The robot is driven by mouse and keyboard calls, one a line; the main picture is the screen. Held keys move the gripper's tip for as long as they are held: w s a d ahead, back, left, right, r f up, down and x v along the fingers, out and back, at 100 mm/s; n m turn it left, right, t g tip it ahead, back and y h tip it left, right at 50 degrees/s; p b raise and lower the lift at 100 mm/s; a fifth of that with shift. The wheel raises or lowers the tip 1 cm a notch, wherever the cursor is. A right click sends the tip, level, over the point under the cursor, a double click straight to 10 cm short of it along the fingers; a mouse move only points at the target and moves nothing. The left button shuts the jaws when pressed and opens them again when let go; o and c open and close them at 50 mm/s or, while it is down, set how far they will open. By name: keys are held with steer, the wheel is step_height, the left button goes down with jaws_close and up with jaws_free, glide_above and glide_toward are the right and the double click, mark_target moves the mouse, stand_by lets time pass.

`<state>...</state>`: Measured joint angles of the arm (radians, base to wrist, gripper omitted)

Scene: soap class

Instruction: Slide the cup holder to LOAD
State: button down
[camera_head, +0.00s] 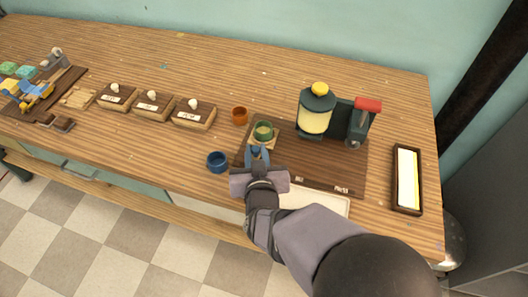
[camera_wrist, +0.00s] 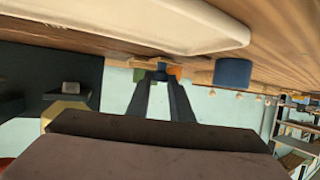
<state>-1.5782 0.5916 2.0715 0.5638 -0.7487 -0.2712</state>
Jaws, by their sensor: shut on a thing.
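The cup holder (camera_head: 272,143) is a small light-wood slide at the left end of the dark board (camera_head: 285,165). A green cup (camera_head: 263,130) stands on it. My gripper (camera_head: 258,152) reaches it from the front and is shut on a small blue knob (camera_wrist: 160,75) at the holder's near side. The fingers hide part of the holder's front. The machine (camera_head: 317,112), with a yellow-topped container and a red lever, stands on the board to the right, apart from the holder. Small labels (camera_head: 308,183) line the board's front edge; I cannot read them surely.
A blue cup (camera_head: 217,161) stands close left of my gripper, and an orange cup (camera_head: 240,115) behind it. A white tray (camera_head: 320,202) lies in front of the board. A dark-framed box (camera_head: 407,180) is at the right. Several label blocks (camera_head: 153,105) stand farther left.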

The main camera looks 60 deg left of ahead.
steer(key=shift+s+a+r, duration=0.15)
steer(key=c, duration=1.6)
jaws_free()
steer(key=shift+s+a, duration=0.1)
steer(key=shift+b+v, duration=0.3)
steer(key=shift+v, duration=3.4)
